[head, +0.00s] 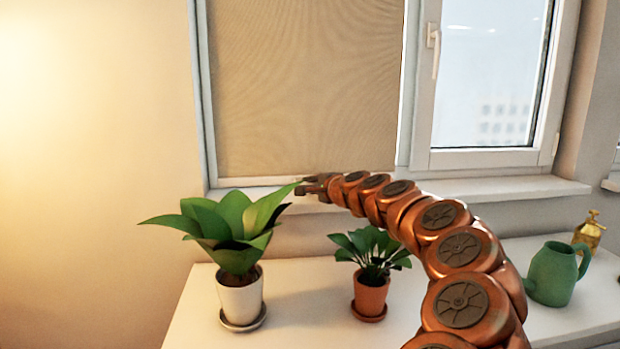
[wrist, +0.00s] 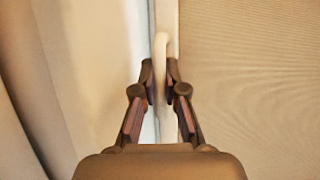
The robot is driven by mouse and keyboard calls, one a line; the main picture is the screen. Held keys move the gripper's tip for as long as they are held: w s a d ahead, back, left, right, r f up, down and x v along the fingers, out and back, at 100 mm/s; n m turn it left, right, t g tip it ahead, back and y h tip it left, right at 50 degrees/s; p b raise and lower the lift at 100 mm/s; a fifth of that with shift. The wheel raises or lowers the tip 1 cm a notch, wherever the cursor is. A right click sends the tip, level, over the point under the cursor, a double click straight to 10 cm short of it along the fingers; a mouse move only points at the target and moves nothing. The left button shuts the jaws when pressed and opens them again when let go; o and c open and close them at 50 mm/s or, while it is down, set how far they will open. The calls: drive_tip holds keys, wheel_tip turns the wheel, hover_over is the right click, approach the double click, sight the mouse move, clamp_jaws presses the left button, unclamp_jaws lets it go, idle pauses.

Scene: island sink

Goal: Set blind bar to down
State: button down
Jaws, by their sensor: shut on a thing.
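The beige blind (head: 305,85) covers the left window pane and reaches almost to the sill. The blind bar (head: 250,182) is the pale strip along its lower edge, just above the sill. My gripper (head: 304,188) is at the bar, near the middle of its width. In the wrist view, my gripper (wrist: 160,76) has its fingertips on either side of a pale, rounded grip of the bar (wrist: 161,48) and is shut on it. The blind fabric lies to the right there. The exact finger contact is partly hidden.
A white-potted plant (head: 240,300) stands on the counter left of my arm, its leaves reaching near my gripper. A terracotta-potted plant (head: 370,294) stands under my arm. A green watering can (head: 553,275) and brass sprayer (head: 589,233) stand right. The right window (head: 487,75) is uncovered.

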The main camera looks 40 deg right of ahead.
drive_tip(key=shift+f, duration=0.35)
drive_tip(key=c, duration=1.2)
unclamp_jaws()
drive_tip(key=shift+s+r, duration=0.1)
drive_tip(key=v, duration=0.8)
